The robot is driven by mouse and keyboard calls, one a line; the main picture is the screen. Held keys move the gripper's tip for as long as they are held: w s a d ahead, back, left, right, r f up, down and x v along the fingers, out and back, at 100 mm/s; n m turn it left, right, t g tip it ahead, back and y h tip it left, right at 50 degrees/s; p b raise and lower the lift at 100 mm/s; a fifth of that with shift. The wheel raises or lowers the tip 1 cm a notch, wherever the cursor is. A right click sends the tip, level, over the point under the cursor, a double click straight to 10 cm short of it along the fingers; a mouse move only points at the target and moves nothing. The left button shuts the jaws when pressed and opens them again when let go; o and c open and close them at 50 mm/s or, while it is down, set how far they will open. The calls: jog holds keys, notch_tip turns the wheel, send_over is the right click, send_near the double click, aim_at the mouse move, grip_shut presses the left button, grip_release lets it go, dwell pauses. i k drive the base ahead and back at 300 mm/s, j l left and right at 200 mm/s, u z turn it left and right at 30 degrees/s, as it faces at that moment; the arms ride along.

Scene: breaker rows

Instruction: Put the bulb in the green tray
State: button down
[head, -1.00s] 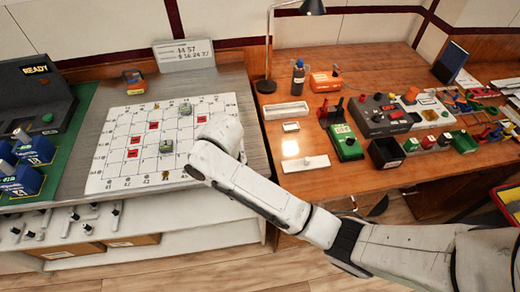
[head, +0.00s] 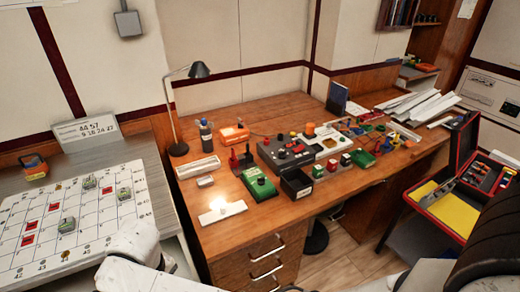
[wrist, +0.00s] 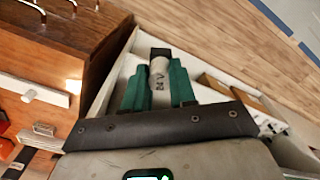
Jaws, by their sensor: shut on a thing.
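My gripper (wrist: 159,72) shows in the wrist view, its two green fingers shut on a pale rounded piece (wrist: 158,84) with dark markings and a black end. I cannot tell for sure that this piece is the bulb. My gripper itself is hidden in the head view, where my white arm fills the lower left. A green box-like unit (head: 260,189) sits on the wooden desk, and a smaller green item (head: 364,158) lies further right. I cannot tell whether either is the green tray.
The wooden desk (head: 262,220) holds a black box (head: 296,186), a grey control unit and many small parts. A gridded white board (head: 75,215) lies at left. An open case with a yellow bottom (head: 452,212) stands at right. A white shelf lies below my gripper.

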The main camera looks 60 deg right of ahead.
aim_at(365, 162)
jog(key=k+z, duration=0.15)
jog(key=z, duration=0.95)
jog(key=i+j+z, duration=0.15)
jog(key=i+z, duration=0.15)
jog(key=i, duration=0.45)
